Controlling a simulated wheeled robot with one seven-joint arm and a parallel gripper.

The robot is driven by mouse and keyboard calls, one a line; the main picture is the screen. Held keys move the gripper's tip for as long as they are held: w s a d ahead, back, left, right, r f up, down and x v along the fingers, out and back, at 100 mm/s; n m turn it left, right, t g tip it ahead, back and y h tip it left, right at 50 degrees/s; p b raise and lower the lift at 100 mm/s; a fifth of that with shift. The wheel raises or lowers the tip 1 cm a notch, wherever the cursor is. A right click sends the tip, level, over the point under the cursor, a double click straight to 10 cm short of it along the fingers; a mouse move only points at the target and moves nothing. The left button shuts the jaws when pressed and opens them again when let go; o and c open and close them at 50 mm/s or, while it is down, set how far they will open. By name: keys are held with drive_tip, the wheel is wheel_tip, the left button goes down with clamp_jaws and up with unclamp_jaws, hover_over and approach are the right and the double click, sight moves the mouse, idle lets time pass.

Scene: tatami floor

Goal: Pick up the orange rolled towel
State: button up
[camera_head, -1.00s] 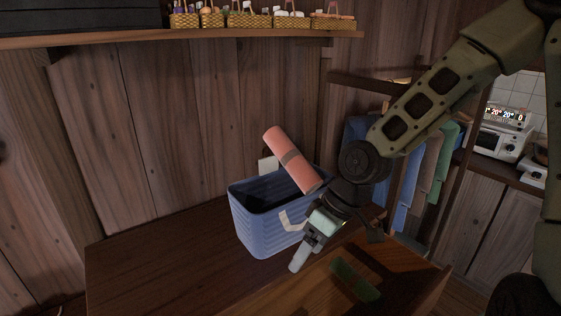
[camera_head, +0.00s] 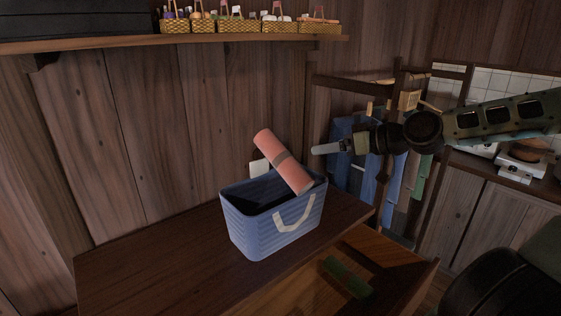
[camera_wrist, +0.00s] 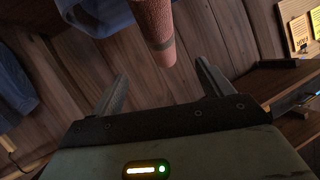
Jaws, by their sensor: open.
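The orange rolled towel (camera_head: 284,162) is a salmon-orange roll with a grey band. It leans at a tilt out of a blue basket (camera_head: 270,222) that stands on a dark wooden table. In the wrist view the towel (camera_wrist: 154,25) shows at the top, ahead of the gap between the two fingers. My gripper (camera_wrist: 164,82) is open and empty there.
The table (camera_head: 150,265) has clear room left of the basket. A green item (camera_head: 347,278) lies at its front right. A shelf (camera_head: 110,43) with several small wicker baskets (camera_head: 238,25) runs above. Hanging cloths (camera_head: 372,165) are behind my arm.

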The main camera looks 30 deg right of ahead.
sight(281, 157)
drive_tip(key=p+x, duration=0.1)
drive_tip(key=x, duration=0.9)
drive_tip(key=shift+p+x, duration=1.4)
drive_tip(key=shift+x, duration=1.45)
drive_tip(key=shift+s+a, duration=0.1)
drive_tip(key=c, duration=1.2)
wheel_tip(281, 157, up, 10)
drive_tip(key=shift+b, duration=1.15)
